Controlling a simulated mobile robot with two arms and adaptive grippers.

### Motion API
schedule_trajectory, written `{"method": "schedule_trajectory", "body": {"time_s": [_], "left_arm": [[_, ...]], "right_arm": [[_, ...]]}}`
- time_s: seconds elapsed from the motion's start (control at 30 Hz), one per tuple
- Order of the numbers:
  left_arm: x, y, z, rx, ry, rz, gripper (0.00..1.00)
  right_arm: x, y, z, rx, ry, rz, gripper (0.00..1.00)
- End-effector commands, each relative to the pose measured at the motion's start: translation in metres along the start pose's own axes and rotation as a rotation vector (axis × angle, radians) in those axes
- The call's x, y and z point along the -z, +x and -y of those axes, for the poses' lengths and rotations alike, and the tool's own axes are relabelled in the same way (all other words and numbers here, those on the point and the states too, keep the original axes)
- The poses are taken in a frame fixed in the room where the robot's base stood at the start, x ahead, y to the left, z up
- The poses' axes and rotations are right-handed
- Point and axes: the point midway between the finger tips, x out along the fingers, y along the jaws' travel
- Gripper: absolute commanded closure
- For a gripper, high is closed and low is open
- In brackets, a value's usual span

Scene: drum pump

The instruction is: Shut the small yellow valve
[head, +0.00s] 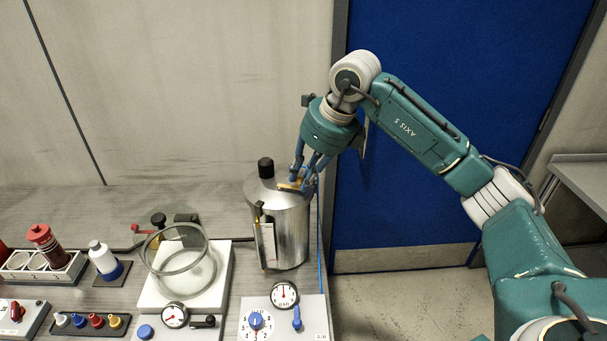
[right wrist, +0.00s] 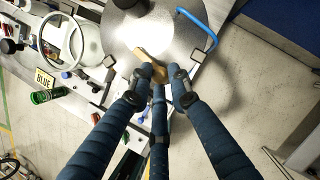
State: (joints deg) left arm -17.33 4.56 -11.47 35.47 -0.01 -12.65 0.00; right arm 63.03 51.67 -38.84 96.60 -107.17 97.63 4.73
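The small yellow valve handle (head: 287,186) is on the top of a shiny steel drum (head: 287,232), near its right rim. It also shows in the right wrist view (right wrist: 147,57), partly hidden by blue fingers. My right gripper (head: 303,184) comes down from above, with its fingertips at the handle. In the right wrist view its fingertips (right wrist: 160,72) lie close around the handle's near end. I cannot tell whether they grip it. My left gripper is not in view.
A black cap (head: 265,167) stands up from the drum top, left of the valve. A blue hose (right wrist: 197,28) runs from the lid. A glass-lidded vessel (head: 185,270), gauges (head: 284,295) and bottles (head: 103,258) stand left and in front. The floor right of the bench is clear.

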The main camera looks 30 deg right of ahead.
Motion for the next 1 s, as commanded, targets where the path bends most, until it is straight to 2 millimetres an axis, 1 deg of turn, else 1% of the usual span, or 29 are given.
{"method": "schedule_trajectory", "body": {"time_s": [0.17,0.4,0.5,0.8,0.83,0.87,0.9,0.93,1.0], "left_arm": [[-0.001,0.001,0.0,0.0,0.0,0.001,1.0],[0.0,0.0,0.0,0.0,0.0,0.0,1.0],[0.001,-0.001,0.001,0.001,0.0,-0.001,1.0],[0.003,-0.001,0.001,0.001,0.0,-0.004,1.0],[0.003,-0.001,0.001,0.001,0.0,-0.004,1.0],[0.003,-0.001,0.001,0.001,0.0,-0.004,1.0],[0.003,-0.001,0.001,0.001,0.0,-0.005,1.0],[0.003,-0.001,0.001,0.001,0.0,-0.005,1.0],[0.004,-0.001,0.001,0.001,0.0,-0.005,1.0]], "right_arm": [[-0.001,0.0,0.003,-0.01,-0.024,0.0,1.0],[-0.005,0.0,0.012,-0.076,-0.182,0.0,1.0],[-0.006,0.001,0.013,-0.093,-0.223,0.001,1.0],[-0.007,0.001,0.014,-0.096,-0.237,0.003,1.0],[-0.007,0.001,0.014,-0.096,-0.237,0.004,0.8],[-0.007,0.001,0.014,-0.096,-0.237,0.004,0.74],[-0.007,0.001,0.014,-0.096,-0.236,0.003,0.66],[-0.007,0.001,0.014,-0.096,-0.236,0.003,0.63],[-0.007,0.001,0.014,-0.096,-0.236,0.003,0.63]]}}
